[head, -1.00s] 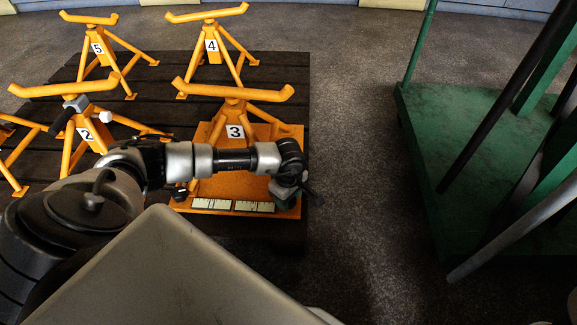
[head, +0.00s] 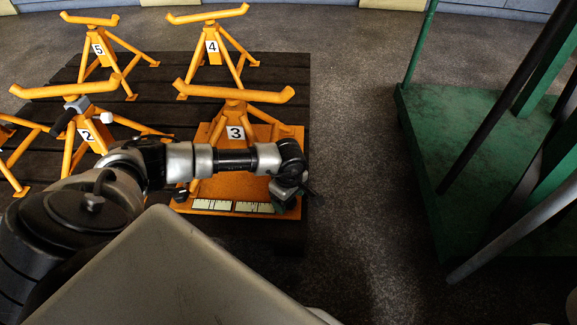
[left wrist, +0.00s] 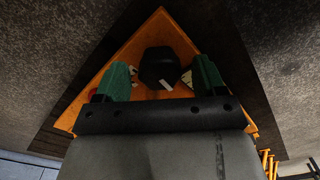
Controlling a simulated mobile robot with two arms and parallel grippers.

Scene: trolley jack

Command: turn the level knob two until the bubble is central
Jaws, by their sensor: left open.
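The orange stand 3 (head: 236,133) stands on an orange base plate (head: 228,186). A pale level strip (head: 233,206) lies along the plate's near edge; its bubble is too small to make out. My left gripper (head: 287,194) is over the plate's near right corner. In the left wrist view, its green fingers (left wrist: 160,68) are open on either side of a black knob (left wrist: 158,62) with a white mark. I cannot tell whether they touch it. The gripper hides this knob in the head view. Another black knob (head: 180,195) is at the plate's near left corner. My right gripper is not in view.
Orange stands 2 (head: 88,135), 4 (head: 212,46) and 5 (head: 99,48) stand on the dark slatted platform (head: 165,72). A green trolley (head: 445,125) with upright bars is at the right. Grey floor (head: 350,130) between them is clear.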

